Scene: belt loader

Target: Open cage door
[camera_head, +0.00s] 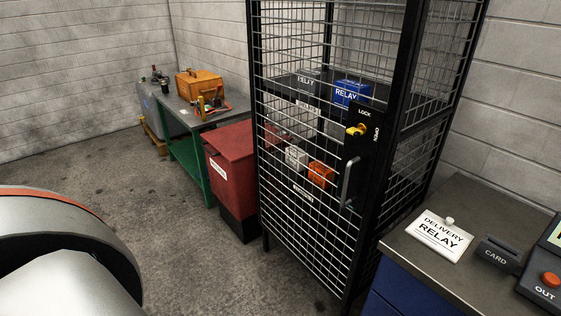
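The wire-mesh cage (410,45) with a black frame stands at the middle right. Its door (300,215) looks closed. On the door's right side is a black lock plate with LOCK and OPEN labels and a yellow knob (357,130). The knob points to the left; I cannot tell its setting for sure. A grey vertical bar handle (348,182) sits below it. Inside the cage, a blue RELAY box (350,93) and a grey labelled box (308,82) stand on the upper shelf. White and orange boxes stand lower. Neither gripper shows.
A grey counter (470,195) at the right holds a DELIVERY RELAY sign (440,235), a CARD reader (497,254) and an OUT button unit (545,290). A red bin (233,160) and a green workbench (185,150) stand left of the cage. Floor in front is clear.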

